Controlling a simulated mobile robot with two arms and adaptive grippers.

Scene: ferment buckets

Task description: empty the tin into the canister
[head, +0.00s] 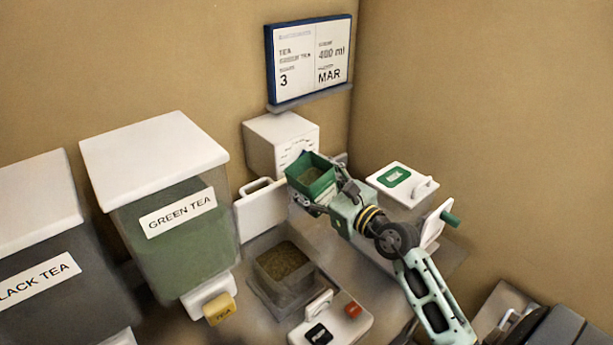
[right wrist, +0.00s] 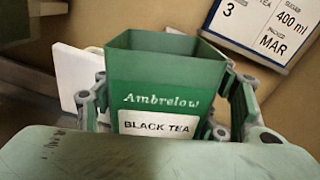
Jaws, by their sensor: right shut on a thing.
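The green tin (head: 312,180), labelled "Ambrelow BLACK TEA", is held upright in my right gripper (head: 325,190). It also shows in the right wrist view (right wrist: 155,75), with a finger on each side. In the head view its top is open and dull greenish-brown contents show inside. An open clear canister (head: 287,285) stands lower and to the left of the tin, with brown-green loose tea in it. The tin is not over it. My left gripper is not in view.
Another container with a green-labelled white lid (head: 400,182) stands at the right. Big GREEN TEA (head: 185,245) and BLACK TEA (head: 50,295) bins stand left. A sign (head: 308,60) hangs behind.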

